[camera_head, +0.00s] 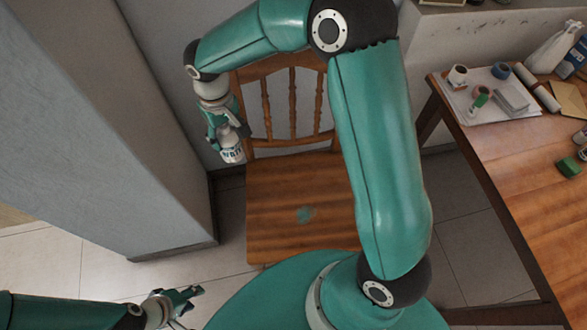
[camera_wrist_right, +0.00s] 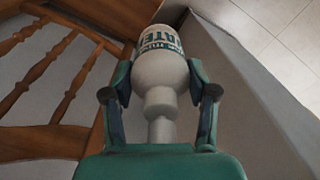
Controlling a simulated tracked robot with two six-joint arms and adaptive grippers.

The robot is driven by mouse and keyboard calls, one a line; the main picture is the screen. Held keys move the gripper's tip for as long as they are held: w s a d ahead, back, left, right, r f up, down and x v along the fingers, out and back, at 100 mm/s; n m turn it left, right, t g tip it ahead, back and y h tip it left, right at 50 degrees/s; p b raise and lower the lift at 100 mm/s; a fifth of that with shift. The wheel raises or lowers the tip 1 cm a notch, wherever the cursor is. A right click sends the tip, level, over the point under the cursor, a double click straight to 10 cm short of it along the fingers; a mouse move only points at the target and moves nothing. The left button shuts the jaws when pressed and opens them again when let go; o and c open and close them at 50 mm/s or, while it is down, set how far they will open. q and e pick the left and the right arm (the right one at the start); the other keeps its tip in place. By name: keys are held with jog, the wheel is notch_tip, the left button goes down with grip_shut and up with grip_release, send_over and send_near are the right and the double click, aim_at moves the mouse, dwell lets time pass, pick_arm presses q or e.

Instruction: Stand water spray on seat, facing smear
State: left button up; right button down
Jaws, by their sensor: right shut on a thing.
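The water spray (camera_head: 232,153) is a white bottle with dark "WATER" lettering. My right gripper (camera_head: 225,133) is shut on its upper part and holds it in the air by the left post of the chair back. The right wrist view shows the bottle (camera_wrist_right: 160,75) between both fingers (camera_wrist_right: 163,92), its narrow neck towards my palm. Which way its nozzle faces cannot be told. The wooden seat (camera_head: 275,185) bears a small teal smear (camera_head: 305,214) near its middle front. My left gripper (camera_head: 182,304) is open and empty at the lower left, apart from the chair.
A grey pillar (camera_head: 140,120) stands close left of the chair. A wooden table (camera_head: 535,190) on the right holds paper, tape rolls, a white bottle (camera_head: 553,45) and a green block (camera_head: 568,167). The visible seat top is clear except for the smear.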

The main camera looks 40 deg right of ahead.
jog(key=shift+w, duration=0.2)
jog(key=shift+d, duration=0.1)
jog(key=shift+s+d, duration=0.1)
jog(key=shift+d+f+m+b, duration=0.2)
jog(key=shift+f+m+b, duration=0.05)
jog(key=shift+m+b, duration=0.15)
jog(key=s+d+f+m+b, duration=0.2)
jog(key=d+f+m+b, duration=0.6)
jog(key=m+b, duration=0.45)
jog(key=s+d+f+m+b, duration=0.2)
jog(key=d+f+m+b, duration=0.3)
jog(key=d+m+b, duration=0.8)
jog(key=shift+m, duration=0.55)
jog(key=f+b, duration=0.1)
jog(key=f, duration=0.5)
jog(key=a+f+b, duration=0.1)
jog(key=f, duration=0.6)
jog(key=a+f+b, duration=0.1)
jog(key=f+b, duration=0.1)
jog(key=f, duration=0.4)
jog(key=shift+w+a+f, duration=0.1)
jog(key=shift+a+f, duration=0.05)
jog(key=shift+a, duration=0.05)
jog(key=shift+f, duration=0.1)
